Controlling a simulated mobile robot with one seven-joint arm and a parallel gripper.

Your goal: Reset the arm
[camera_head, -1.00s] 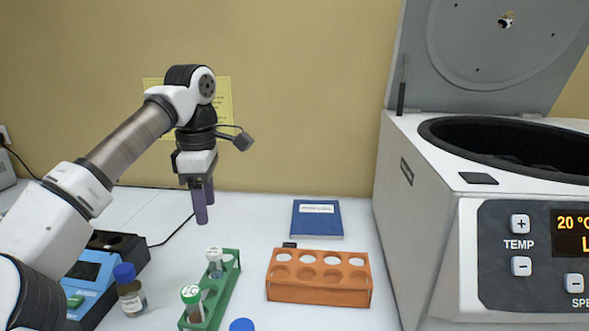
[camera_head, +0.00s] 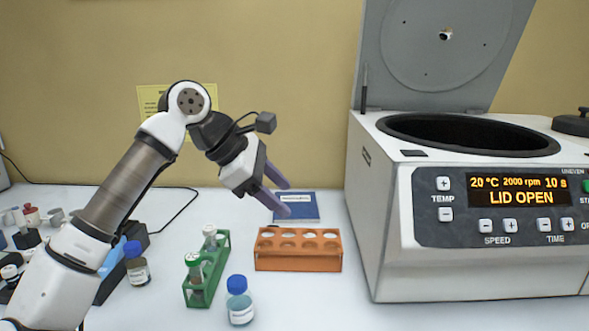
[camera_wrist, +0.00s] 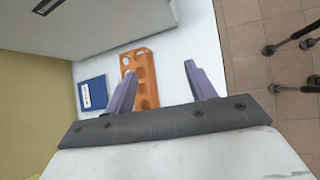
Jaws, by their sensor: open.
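My gripper (camera_head: 279,196) is open and empty, in the air above the back of the table in the head view. Its purple fingers point down and to the right, in front of the blue book (camera_head: 302,207). In the wrist view my gripper (camera_wrist: 163,87) shows its two fingers spread apart with nothing between them. The orange rack (camera_wrist: 140,75) appears beyond the fingers there, and the blue book (camera_wrist: 92,93) lies left of it.
The centrifuge (camera_head: 400,200) stands at the right with its lid up; its display reads "LID OPEN".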

